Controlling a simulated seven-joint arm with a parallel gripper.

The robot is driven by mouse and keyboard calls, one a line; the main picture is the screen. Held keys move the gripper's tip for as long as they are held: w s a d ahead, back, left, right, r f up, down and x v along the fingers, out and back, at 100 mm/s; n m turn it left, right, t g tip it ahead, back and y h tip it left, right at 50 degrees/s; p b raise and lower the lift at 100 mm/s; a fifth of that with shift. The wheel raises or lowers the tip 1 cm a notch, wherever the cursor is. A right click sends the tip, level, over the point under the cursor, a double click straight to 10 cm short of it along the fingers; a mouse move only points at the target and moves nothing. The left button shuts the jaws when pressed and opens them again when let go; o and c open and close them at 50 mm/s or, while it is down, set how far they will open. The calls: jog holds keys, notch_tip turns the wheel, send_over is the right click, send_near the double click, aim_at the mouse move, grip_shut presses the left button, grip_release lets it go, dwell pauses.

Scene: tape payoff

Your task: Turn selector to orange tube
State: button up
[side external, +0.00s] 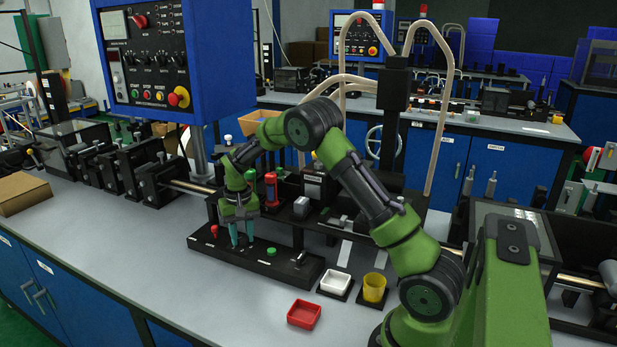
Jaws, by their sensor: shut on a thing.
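My gripper (241,236) points down at the long black control panel (206,239) on the bench. Its teal fingertips are at the panel's top, shut on the selector, which is small and mostly hidden between them. Which way the selector points cannot be made out. A red knob (214,231) is on the panel left of the fingers, and a green button (271,252) is to their right. A red cylinder with blue parts (271,188) stands behind the panel. I cannot tell which thing is the orange tube.
A white tray (336,281), a yellow cup (374,288) and a red tray (304,314) stand right of the panel. Black machine blocks (160,180) line the bench at left. A blue control box (200,55) hangs above.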

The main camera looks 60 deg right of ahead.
aim_at(245, 239)
jog(key=shift+r, duration=0.1)
dwell(0.3)
jog(key=o, duration=1)
jog(key=shift+o, duration=0.2)
notch_tip(245, 239, up, 17)
jog(key=shift+s+d, duration=0.1)
jog(key=s+a+r+n+t+y, duration=0.1)
jog(key=s+a+n+t, duration=0.1)
jog(key=s+a, duration=0.7)
jog(key=s+a+r+n+t, duration=0.2)
jog(key=s+a+t, duration=0.3)
jog(key=s+a, duration=0.4)
jog(key=s, duration=0.5)
jog(key=shift+s+a+r+y, duration=0.15)
jog(key=shift+s+a+y, duration=0.15)
jog(key=shift+s+y, duration=0.1)
